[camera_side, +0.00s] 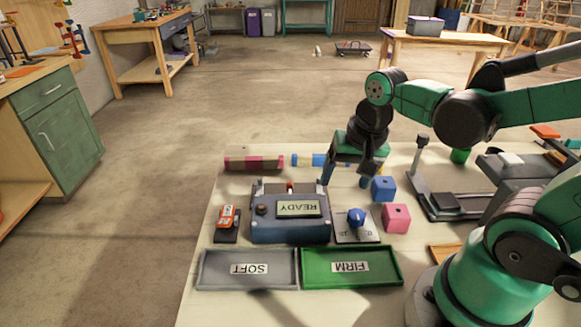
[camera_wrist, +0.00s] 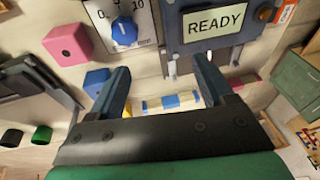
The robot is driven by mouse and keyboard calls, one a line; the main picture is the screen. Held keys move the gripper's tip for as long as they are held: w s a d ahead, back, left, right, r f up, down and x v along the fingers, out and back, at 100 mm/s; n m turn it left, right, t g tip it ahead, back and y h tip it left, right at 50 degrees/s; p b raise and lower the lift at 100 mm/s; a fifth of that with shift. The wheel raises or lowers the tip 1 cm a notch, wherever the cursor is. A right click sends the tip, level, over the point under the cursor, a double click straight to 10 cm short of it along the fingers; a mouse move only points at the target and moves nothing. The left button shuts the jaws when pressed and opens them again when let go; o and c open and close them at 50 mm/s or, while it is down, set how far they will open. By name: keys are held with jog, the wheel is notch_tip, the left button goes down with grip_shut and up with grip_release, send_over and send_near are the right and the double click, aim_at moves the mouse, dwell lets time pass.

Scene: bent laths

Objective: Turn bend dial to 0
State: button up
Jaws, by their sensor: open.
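The bend dial is a blue knob (camera_side: 356,218) on a pale scale plate (camera_side: 343,238), just right of the control box. In the wrist view the blue knob (camera_wrist: 124,32) sits at the upper left and carries a white mark. Some scale digits show beside it, but I cannot tell which value it points to. My gripper (camera_side: 345,180) is open and empty, behind and above the dial, with its fingers pointing down. In the wrist view my gripper (camera_wrist: 162,70) has its fingers apart, with the knob ahead of and to the left of them.
The control box (camera_side: 290,230) shows READY. A blue block (camera_side: 383,189) and a pink block (camera_side: 397,217) stand right of the dial. Striped laths (camera_side: 253,161) lie behind. A grey SOFT tray (camera_side: 225,283) and green FIRM tray (camera_side: 385,281) lie in front. An orange-red switch (camera_side: 228,218) stands left.

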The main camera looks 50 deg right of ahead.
aim_at(357, 213)
jog(key=m+g, duration=0.1)
jog(key=s+d+f+m+g, duration=0.1)
jog(key=m, duration=0.1)
jog(key=s+d+f+m, duration=0.1)
jog(key=m, duration=0.1)
jog(key=shift+f+g, duration=0.1)
jog(key=shift+g, duration=0.3)
jog(key=shift+s+f+m, duration=0.1)
jog(key=shift+f+m, duration=0.05)
jog(key=shift+m, duration=0.15)
jog(key=shift+f, duration=2.65)
grip_shut()
